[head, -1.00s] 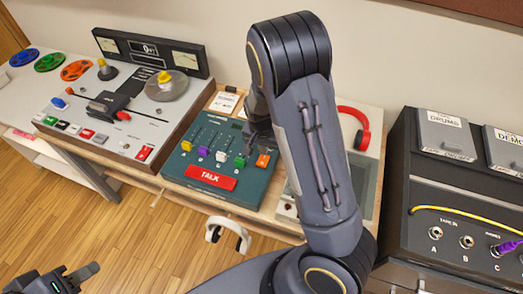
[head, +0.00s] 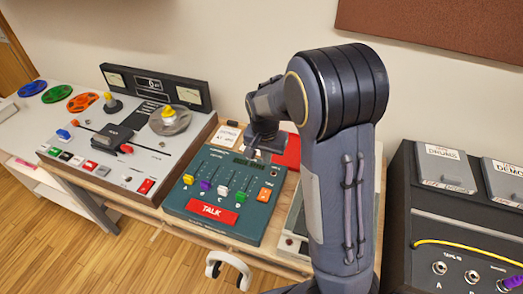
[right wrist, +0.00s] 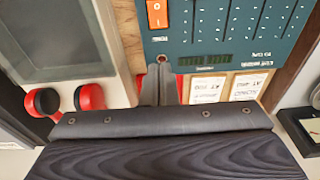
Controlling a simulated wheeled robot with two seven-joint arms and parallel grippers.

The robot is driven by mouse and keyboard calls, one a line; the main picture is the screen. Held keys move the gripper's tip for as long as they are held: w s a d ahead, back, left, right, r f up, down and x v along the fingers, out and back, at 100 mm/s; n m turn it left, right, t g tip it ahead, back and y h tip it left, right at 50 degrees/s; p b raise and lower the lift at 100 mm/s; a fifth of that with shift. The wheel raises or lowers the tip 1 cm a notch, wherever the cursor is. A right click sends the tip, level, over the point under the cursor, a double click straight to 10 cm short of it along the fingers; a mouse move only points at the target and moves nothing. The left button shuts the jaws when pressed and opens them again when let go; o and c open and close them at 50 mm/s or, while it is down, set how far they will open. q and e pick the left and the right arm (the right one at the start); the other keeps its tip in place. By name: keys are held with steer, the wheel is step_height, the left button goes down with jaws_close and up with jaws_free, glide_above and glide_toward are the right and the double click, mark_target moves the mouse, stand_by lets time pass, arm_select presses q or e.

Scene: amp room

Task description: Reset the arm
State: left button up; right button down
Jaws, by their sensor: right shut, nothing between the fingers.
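My right arm rises through the middle right of the head view and bends over at the top. Its gripper (head: 256,142) is shut and empty above the far right edge of the teal mixer (head: 190,203). In the right wrist view the closed fingers (right wrist: 160,85) are beside the mixer's small display (right wrist: 205,62), with nothing between them. The mixer has coloured faders, an orange switch (head: 265,195) and a red TALK button (head: 212,212). My left gripper is out of view.
A tape machine (head: 120,165) stands left of the mixer, with coloured reels (head: 83,102) beyond. A black patch box (head: 440,215) with a yellow cable (head: 470,247) is at right. Red headphones (right wrist: 88,97) lie near a grey-screened device (right wrist: 50,40). White headphones (head: 228,266) hang below the mixer.

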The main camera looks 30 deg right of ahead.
steer(key=s+a+r+n+t+y, duration=0.1)
steer(key=s+a+r+n, duration=0.1)
steer(key=s, duration=0.5)
steer(key=s+a+r+n+t+y, duration=0.2)
steer(key=s+a+r+n, duration=0.1)
steer(key=s, duration=0.5)
steer(key=s+a+r+n+t+y, duration=0.1)
steer(key=s+a+r+n, duration=0.2)
steer(key=s+r, duration=0.2)
steer(key=s, duration=0.2)
steer(key=shift+s+a+t+y, duration=0.35)
steer(key=shift+t+y, duration=0.05)
